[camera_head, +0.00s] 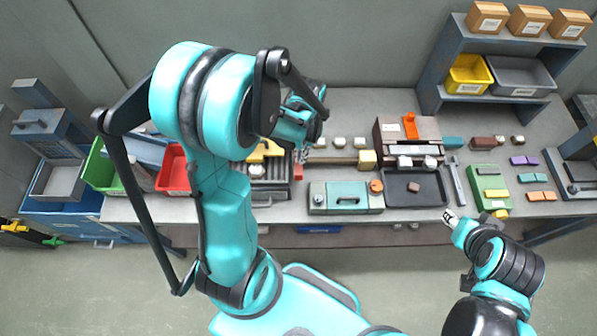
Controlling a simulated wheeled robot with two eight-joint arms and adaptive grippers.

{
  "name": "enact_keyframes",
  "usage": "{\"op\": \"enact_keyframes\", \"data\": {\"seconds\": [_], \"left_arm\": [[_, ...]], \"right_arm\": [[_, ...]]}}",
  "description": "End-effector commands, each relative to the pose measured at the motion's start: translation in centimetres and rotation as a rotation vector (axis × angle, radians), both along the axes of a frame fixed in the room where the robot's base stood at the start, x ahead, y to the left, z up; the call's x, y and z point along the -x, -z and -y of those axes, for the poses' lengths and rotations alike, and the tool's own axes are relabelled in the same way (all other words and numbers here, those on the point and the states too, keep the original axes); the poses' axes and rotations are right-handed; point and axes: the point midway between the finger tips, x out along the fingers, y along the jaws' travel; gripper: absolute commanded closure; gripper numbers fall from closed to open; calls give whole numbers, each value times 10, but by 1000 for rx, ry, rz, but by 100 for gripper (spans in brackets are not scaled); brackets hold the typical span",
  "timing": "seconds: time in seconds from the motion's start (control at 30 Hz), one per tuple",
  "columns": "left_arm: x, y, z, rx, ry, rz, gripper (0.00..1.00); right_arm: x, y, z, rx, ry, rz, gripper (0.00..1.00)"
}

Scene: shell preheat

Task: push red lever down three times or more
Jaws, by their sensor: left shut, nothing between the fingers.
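A small red piece (298,171), likely the red lever, shows at the right side of the dark ribbed box (266,192). It is partly hidden, and I cannot tell whether it is raised or lowered. My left gripper (303,152) is shut and empty, with its fingertips just above the red piece. I cannot tell whether they touch it. My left arm covers much of the box's left side. My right gripper (450,217) is low at the right, off the table's front edge; its fingers are too small to judge.
A brown machine with an upright orange handle (410,125) stands right of centre, behind a black tray (415,196). A teal-topped box (347,196) sits near the front edge. Red (173,170) and green (101,168) bins are at the left. A shelf (440,67) stands at the back right.

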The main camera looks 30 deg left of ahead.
Motion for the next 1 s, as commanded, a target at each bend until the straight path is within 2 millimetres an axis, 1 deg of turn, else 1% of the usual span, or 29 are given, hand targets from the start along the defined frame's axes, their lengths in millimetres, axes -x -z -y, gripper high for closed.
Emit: {"op": "enact_keyframes", "data": {"seconds": [0.03,0.2,0.33,0.63,0.73,0.87,1.0], "left_arm": [[0,11,0,0,0,0,100],[2,30,-1,0,0,0,100],[3,35,-1,0,0,0,100],[3,35,-1,0,0,0,100],[3,37,-1,0,0,0,100],[3,50,-1,0,0,0,100],[3,68,-1,0,0,0,100]], "right_arm": [[0,9,0,0,0,0,60],[0,22,0,0,0,0,60],[0,25,0,0,0,0,60],[0,24,0,0,0,0,60],[0,27,0,0,0,0,60],[0,39,0,0,0,0,60],[0,57,0,0,0,0,60]]}}
